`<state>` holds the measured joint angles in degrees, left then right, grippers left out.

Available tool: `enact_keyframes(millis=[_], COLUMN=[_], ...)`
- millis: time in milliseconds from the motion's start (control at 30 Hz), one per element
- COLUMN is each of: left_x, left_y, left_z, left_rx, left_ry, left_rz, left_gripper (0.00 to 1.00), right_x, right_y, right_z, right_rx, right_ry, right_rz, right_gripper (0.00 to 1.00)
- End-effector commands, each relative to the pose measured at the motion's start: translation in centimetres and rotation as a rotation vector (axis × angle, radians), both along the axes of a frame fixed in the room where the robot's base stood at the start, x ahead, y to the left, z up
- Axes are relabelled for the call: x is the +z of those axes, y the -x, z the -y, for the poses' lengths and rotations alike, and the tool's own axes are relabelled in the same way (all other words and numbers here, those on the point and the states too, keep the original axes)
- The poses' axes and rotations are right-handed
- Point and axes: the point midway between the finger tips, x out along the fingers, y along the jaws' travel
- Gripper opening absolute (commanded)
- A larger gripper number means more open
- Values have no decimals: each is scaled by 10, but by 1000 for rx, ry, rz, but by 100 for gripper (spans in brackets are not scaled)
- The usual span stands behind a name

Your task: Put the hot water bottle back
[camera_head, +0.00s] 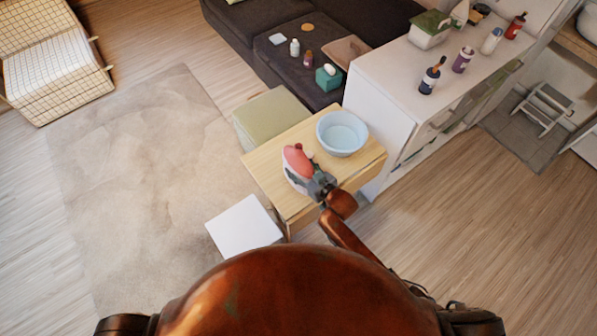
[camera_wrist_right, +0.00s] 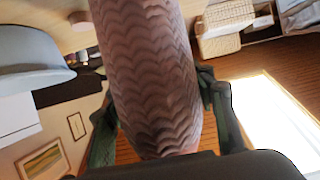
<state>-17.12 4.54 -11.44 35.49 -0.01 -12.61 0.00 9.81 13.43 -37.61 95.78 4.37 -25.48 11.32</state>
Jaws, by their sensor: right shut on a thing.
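The hot water bottle (camera_head: 297,160), pinkish red on top in the head view, is at the front left of the small wooden table. In the right wrist view a large grey-pink body with a wavy pattern (camera_wrist_right: 155,70) fills the space between the fingers; I take it to be the same bottle. My right gripper (camera_head: 320,185) is shut on it, with one finger on each side. Part of the bottle is hidden behind the gripper. I cannot tell whether it touches the table top. My left gripper is not in view.
The small table (camera_head: 265,172) also holds a pale blue bowl (camera_head: 343,133) beside the bottle. A green stool (camera_head: 272,117) stands behind it and a white square (camera_head: 244,226) at its left front. A white cabinet (camera_head: 385,105) bearing bottles is at right. Floor is open left and right.

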Motion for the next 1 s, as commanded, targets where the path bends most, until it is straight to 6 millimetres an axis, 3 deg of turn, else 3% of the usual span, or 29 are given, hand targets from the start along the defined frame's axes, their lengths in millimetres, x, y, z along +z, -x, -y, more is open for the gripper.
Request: enact_keyframes(millis=[200, 567, 600, 833, 1000], left_x=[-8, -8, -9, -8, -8], left_y=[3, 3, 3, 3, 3], left_z=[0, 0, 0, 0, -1], left_rx=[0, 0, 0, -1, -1], left_ry=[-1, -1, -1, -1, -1], left_rz=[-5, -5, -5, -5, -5], left_gripper=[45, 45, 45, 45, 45], right_x=[-30, -34, -35, -35, -35], right_y=[-1, -1, 0, 0, 0], right_z=[-1, -2, -1, -1, -1], right_rx=[0, 0, 0, 0, 0], right_ry=[0, 0, 0, 0, 1], right_rz=[0, 2, 0, 0, -1], right_gripper=[17, 17, 51, 67, 68])
